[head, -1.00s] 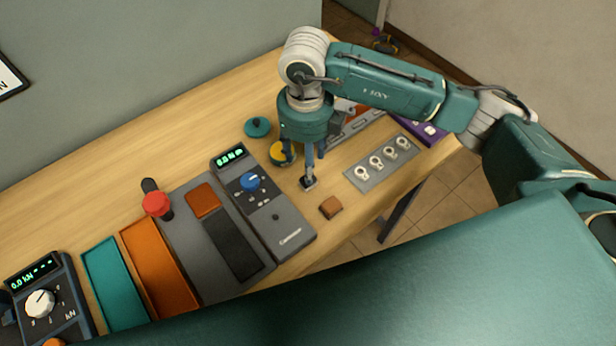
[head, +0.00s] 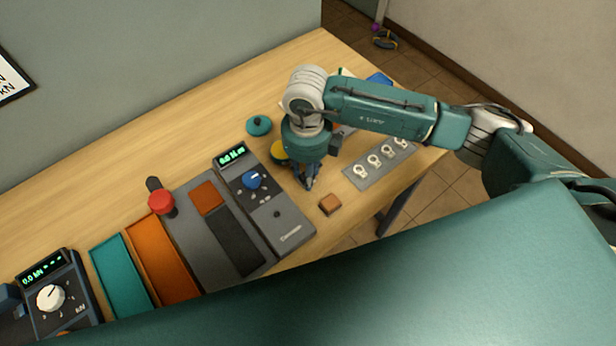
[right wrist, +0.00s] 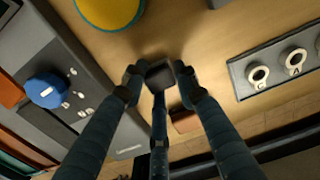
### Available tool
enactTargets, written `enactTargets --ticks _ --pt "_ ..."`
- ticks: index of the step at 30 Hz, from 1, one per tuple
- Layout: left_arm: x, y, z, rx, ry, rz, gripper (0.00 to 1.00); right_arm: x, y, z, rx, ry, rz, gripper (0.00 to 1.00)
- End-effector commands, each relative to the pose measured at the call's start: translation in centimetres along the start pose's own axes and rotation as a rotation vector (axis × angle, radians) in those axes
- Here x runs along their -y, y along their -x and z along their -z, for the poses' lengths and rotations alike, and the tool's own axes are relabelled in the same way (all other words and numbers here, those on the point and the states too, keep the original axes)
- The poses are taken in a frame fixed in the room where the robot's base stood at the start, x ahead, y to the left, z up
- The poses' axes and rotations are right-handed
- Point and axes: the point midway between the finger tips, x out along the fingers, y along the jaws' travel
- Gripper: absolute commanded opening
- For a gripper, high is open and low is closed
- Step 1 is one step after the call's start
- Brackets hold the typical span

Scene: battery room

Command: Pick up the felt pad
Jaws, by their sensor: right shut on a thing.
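My right gripper (head: 309,184) is low over the table, between the grey meter with the blue knob (head: 252,180) and the strip of white rings. In the right wrist view its fingertips (right wrist: 160,76) are closed around a small dark grey square piece (right wrist: 160,74), which looks like the felt pad. The fingers hide this piece almost wholly in the head view. Whether it touches the table I cannot tell. My left gripper is not in view.
A brown block (head: 330,204) lies close beside the gripper, near the table's front edge. A yellow round thing (head: 279,152) and a teal lid (head: 259,125) stand behind. The grey ring strip (head: 378,165) lies to the right. The table's back left is bare.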

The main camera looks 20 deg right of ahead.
Motion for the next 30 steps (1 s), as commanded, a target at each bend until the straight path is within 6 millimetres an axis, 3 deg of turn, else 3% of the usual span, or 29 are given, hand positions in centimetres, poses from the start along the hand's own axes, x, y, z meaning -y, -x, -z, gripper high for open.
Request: enactTargets --ticks 8,14,20,30 --pt "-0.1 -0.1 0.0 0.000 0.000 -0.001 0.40 0.0 0.2 -0.1 0.001 0.000 0.000 0.14" --pt "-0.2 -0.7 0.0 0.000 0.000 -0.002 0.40 0.0 2.0 -0.2 0.005 0.000 0.000 0.14" --pt "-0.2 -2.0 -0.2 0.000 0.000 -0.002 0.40 0.0 6.4 -0.2 0.009 0.002 0.001 0.14" --pt "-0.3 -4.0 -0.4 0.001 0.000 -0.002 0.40 0.1 16.0 -0.2 0.007 0.000 0.003 0.14"
